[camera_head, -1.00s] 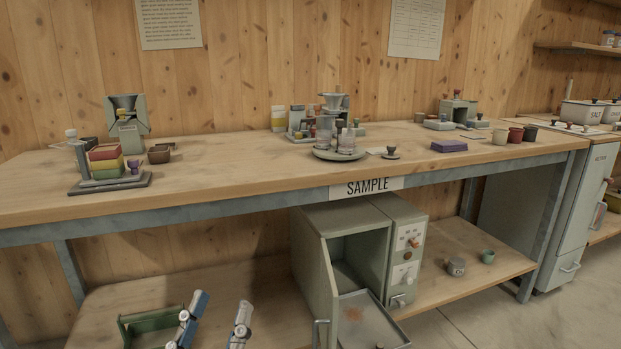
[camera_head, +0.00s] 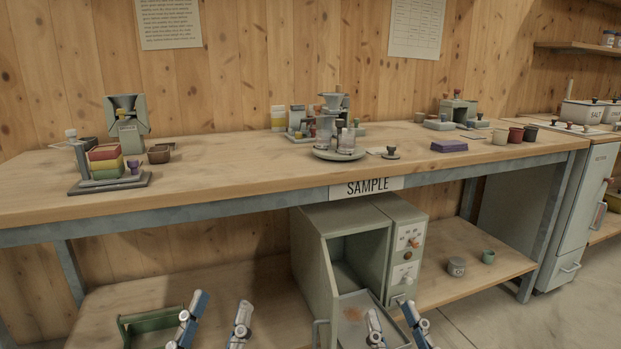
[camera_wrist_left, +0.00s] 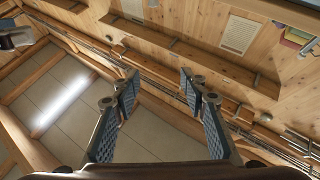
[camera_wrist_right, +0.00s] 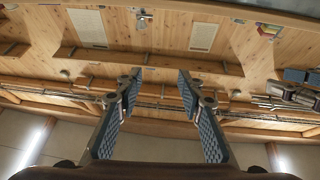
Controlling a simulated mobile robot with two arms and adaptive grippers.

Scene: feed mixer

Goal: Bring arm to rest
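My left gripper (camera_head: 217,322) shows at the bottom of the head view, left of the oven-like box, its two fingers apart and pointing up. In the left wrist view its fingers (camera_wrist_left: 160,92) are spread with nothing between them. My right gripper (camera_head: 396,330) shows at the bottom of the head view, in front of the box's lowered door, fingers apart. In the right wrist view its fingers (camera_wrist_right: 158,85) are also spread and empty. Both wrist views look up at the wooden wall and ceiling. Neither gripper appears to touch anything.
A workbench (camera_head: 240,190) carries a tray of stacked coloured blocks, a round plate with bottles and a purple box (camera_head: 449,146).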

